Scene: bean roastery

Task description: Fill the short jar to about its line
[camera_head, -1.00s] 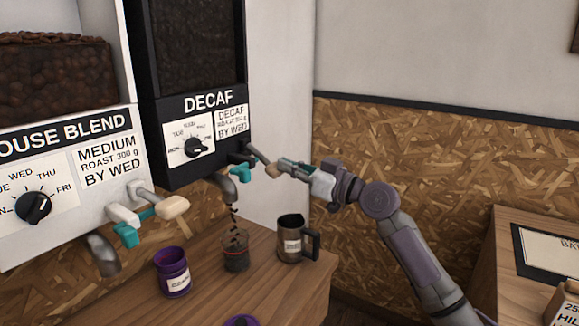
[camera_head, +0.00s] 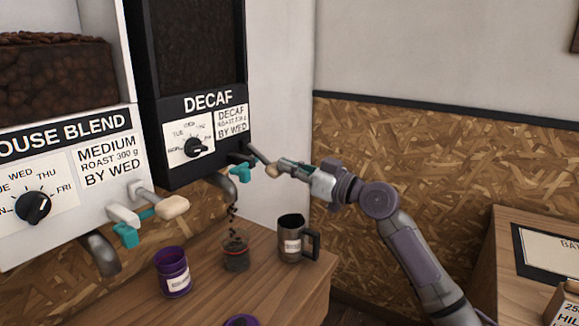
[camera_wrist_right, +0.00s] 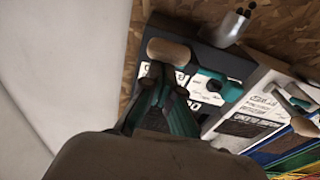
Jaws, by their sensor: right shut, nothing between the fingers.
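The short clear jar (camera_head: 235,260) stands on the wooden counter under the DECAF dispenser's spout (camera_head: 242,174). Dark beans fall from the spout into it, and it holds a dark layer of beans. Its line is too small to make out. My right gripper (camera_head: 283,168) is shut and empty, at the wooden knob (camera_head: 272,170) of the DECAF lever. In the right wrist view the shut fingers (camera_wrist_right: 160,85) point at the knob (camera_wrist_right: 168,51), seeming to touch or nearly touch it. My left gripper is not in view.
A purple labelled canister (camera_head: 173,272) stands left of the jar, and a metal pitcher (camera_head: 291,240) right of it. Another purple thing (camera_head: 242,320) shows at the bottom edge. The HOUSE BLEND dispenser (camera_head: 70,180) is at left. A second wooden table (camera_head: 515,280) is at right.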

